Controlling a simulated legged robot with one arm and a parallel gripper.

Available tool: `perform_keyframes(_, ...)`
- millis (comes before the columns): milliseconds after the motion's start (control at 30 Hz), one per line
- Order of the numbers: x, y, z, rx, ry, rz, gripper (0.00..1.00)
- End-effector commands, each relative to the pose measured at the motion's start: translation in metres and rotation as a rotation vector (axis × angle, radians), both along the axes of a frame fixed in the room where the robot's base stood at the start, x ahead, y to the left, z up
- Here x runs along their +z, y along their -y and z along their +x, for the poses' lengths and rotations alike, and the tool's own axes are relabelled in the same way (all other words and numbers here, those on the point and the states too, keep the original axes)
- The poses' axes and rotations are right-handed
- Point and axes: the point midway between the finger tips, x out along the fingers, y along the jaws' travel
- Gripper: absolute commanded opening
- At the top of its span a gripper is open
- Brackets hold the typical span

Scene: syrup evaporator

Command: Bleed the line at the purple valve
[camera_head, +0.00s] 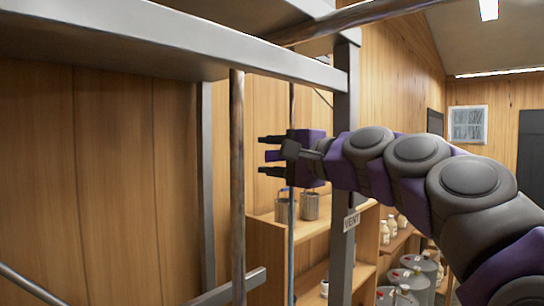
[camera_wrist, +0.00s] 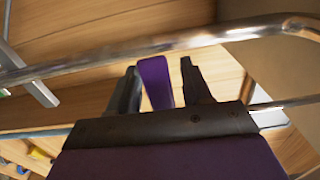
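A flat purple piece (camera_wrist: 155,82), which looks like the purple valve's handle, shows between my fingers in the wrist view. My gripper (camera_wrist: 163,88) is open, with one dark finger on each side of it. A gap shows on the right side and a narrower one on the left; I cannot tell how deep the piece lies between the fingers. In the head view my gripper (camera_head: 271,155) points left, between a rusty vertical pipe and a grey post. The purple handle cannot be made out there, and the valve body is hidden.
A shiny pipe (camera_wrist: 150,46) crosses the wrist view beyond the fingertips. The rusty vertical pipe (camera_head: 237,190) stands left of my gripper, and the grey post (camera_head: 346,180) with a VENT sign (camera_head: 351,221) stands below my arm. Shelves hold metal buckets (camera_head: 310,206) and jugs.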

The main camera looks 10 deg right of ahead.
Motion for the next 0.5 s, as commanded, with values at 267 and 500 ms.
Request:
perform_keyframes(267,0.001,0.001,-0.002,0.0,0.001,0.0,0.49)
perform_keyframes(500,-0.001,0.02,-0.028,-0.001,0.003,0.0,0.49)
